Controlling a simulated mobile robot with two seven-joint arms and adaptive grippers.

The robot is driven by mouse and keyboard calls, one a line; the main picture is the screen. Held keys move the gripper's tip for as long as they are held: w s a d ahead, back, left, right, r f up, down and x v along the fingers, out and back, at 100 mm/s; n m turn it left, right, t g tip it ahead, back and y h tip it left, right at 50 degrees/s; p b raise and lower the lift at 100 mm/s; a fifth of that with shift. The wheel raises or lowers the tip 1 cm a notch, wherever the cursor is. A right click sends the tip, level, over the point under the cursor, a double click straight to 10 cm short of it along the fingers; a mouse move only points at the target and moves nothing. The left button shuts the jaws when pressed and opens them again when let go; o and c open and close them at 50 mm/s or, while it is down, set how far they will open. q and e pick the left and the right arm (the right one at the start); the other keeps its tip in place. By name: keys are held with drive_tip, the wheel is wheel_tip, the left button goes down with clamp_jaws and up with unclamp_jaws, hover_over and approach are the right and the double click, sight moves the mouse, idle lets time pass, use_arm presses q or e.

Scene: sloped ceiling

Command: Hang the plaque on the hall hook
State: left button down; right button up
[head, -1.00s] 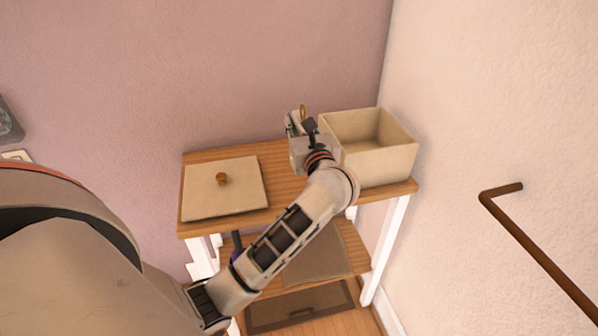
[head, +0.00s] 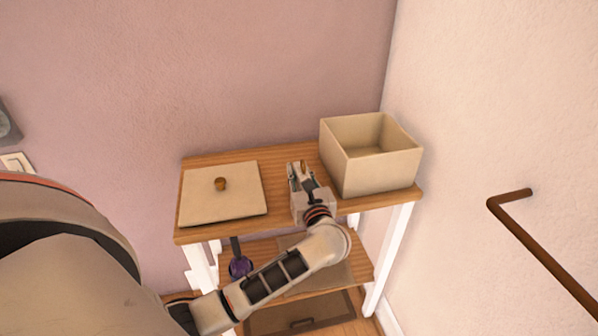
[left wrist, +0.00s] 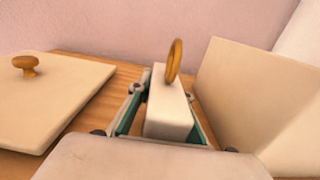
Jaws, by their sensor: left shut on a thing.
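My left gripper (head: 298,175) is shut on a pale block-like piece, which I take to be the plaque (left wrist: 168,112), with an upright golden ring (left wrist: 175,60) on its top. In the head view the gripper is over the wooden shelf top, between a flat lid and an open box; the ring shows as a small golden spot (head: 303,167), and the plaque is mostly hidden. I cannot tell the gap to the shelf. My right gripper is out of view. I cannot make out a hall hook.
The shelf unit (head: 292,157) carries the knobbed lid (head: 240,200) on the left and the open box (head: 385,172) on the right. A brown rail (head: 540,255) sticks out from the right wall. A purple-based object (head: 240,267) stands on the lower shelf.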

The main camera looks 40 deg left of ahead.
use_arm(q)
drive_tip(key=shift+r, duration=0.2)
drive_tip(key=shift+f, duration=0.3)
drive_tip(key=c, duration=1.8)
unclamp_jaws()
drive_tip(key=shift+c, duration=0.2)
drive_tip(key=shift+r, duration=0.1)
drive_tip(key=s+d, duration=0.1)
drive_tip(key=d, duration=0.1)
drive_tip(key=s+d+f, duration=0.1)
drive_tip(key=d, duration=0.1)
drive_tip(key=s+d, duration=0.2)
drive_tip(key=shift+f+b, duration=0.3)
drive_tip(key=shift+b, duration=0.05)
drive_tip(key=shift+s+d, duration=0.2)
drive_tip(key=shift+d, duration=0.1)
